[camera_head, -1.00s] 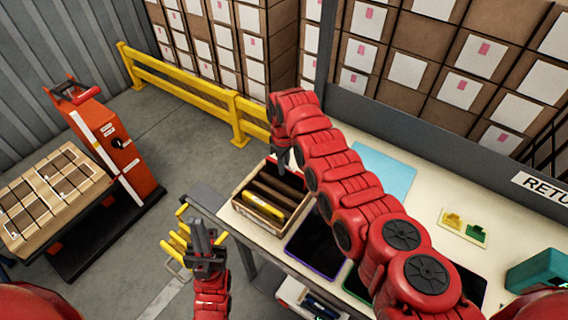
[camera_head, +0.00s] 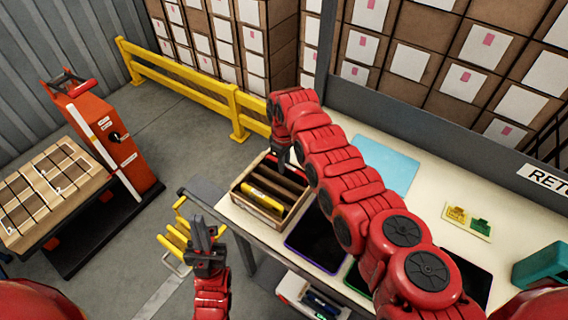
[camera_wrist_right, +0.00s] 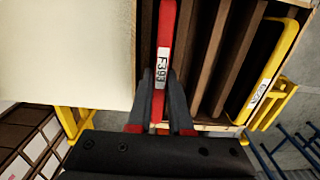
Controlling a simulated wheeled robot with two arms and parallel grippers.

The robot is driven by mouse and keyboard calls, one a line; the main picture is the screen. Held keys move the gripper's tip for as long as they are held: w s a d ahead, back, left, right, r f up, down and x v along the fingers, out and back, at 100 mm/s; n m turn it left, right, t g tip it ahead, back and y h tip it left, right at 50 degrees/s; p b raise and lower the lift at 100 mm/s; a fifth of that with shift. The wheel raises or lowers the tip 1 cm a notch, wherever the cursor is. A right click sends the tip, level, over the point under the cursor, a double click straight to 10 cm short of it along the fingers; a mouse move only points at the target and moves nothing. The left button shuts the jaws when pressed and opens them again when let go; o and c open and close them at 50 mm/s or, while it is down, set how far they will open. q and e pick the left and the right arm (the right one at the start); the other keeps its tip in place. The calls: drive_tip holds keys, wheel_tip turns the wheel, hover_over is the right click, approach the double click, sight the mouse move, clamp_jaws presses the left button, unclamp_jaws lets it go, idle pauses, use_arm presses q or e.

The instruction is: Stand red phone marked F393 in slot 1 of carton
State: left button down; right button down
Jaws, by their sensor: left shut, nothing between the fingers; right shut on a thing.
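The red phone (camera_wrist_right: 165,40) shows its white F393 label in the right wrist view. My right gripper (camera_wrist_right: 161,92) is shut on it. The phone is edge-up, in line with the far-left compartment of the wooden carton (camera_head: 257,210), beside a divider; how deep it sits I cannot tell. In the head view my right gripper (camera_head: 282,160) is over the back of the carton, and the phone is mostly hidden. A yellow phone (camera_head: 264,198) stands in the carton's front compartment; it also shows in the right wrist view (camera_wrist_right: 268,85). My left gripper (camera_head: 203,232) is shut and empty, off the table.
The carton is at the left end of the cream table (camera_head: 370,137). Dark trays or panels (camera_head: 318,240) lie to its right, with a blue sheet (camera_head: 388,165) behind. Yellow rods (camera_head: 174,238) are near my left gripper. A yellow rail (camera_head: 185,87) runs behind.

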drive_tip(key=shift+f+b, duration=0.3)
drive_tip(key=shift+f, duration=0.05)
idle(0.3)
idle(0.4)
drive_tip(key=c, duration=0.8)
unclamp_jaws()
drive_tip(key=shift+o, duration=0.2)
drive_tip(key=shift+r, duration=0.15)
wheel_tip(320, 180, up, 17)
drive_tip(key=b, duration=0.3)
drive_tip(key=shift+b, duration=0.4)
drive_tip(key=shift+r, duration=0.15)
